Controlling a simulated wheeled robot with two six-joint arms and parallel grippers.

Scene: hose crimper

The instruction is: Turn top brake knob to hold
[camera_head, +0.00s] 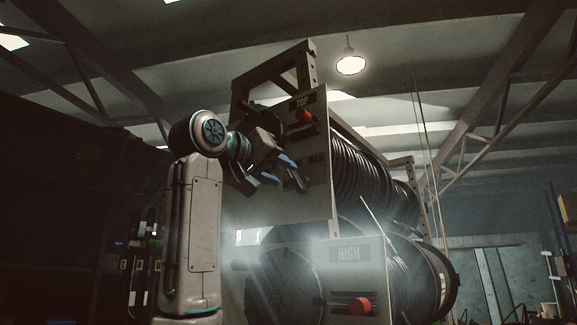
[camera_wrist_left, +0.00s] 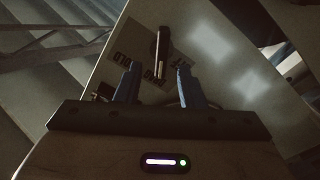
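The top panel (camera_head: 318,150) carries a TOP label and a red knob (camera_head: 304,116) in the head view. Lower on this panel is a dark, bar-like brake knob (camera_head: 298,181), beside lettering that reads HOLD and is partly hidden. My left gripper (camera_head: 279,169) is close in front of this knob, with its blue fingers apart. In the left wrist view the dark knob (camera_wrist_left: 161,48) stands ahead between the open fingertips of my left gripper (camera_wrist_left: 158,68), and contact cannot be told. The HOLD label (camera_wrist_left: 124,56) shows left of the knob, with another label below. My right gripper is not in view.
Large reels of dark hose (camera_head: 362,170) sit behind the panels in a metal frame (camera_head: 309,62). A lower panel (camera_head: 350,281) has a HIGH label and a red knob (camera_head: 361,306). Dark shelving stands at the left.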

